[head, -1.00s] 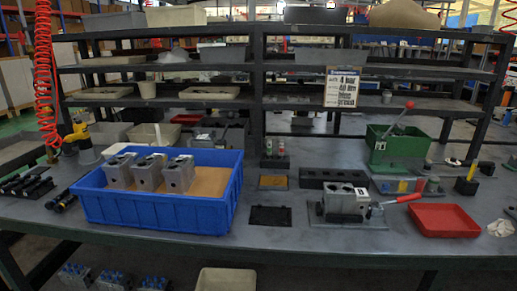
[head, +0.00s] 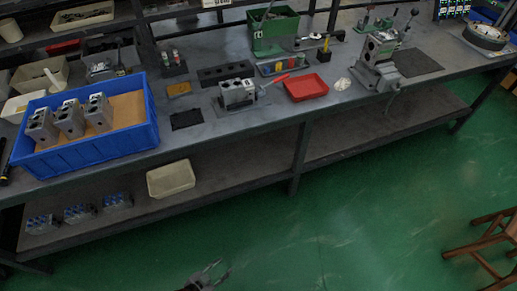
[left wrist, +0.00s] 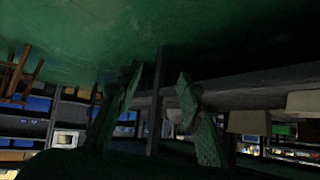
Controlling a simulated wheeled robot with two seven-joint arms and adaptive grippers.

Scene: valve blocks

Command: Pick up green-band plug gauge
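Two small upright plug gauges (head: 170,57) stand side by side in a dark holder at the back of the bench in the head view. They are too small for me to tell surely which carries the green band. My left gripper (head: 213,273) shows at the bottom edge of the head view, over the green floor in front of the bench, far from the gauges. In the left wrist view its two fingers (left wrist: 158,105) stand apart with nothing between them. The gauges do not show in that view. My right gripper is not in view.
A blue crate (head: 88,153) with several grey valve blocks stands at the left of the bench. A grey block with a red-handled lever (head: 238,93), a red tray (head: 306,87) and a green bin (head: 273,43) stand further right. A wooden stool (head: 490,245) is on the floor.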

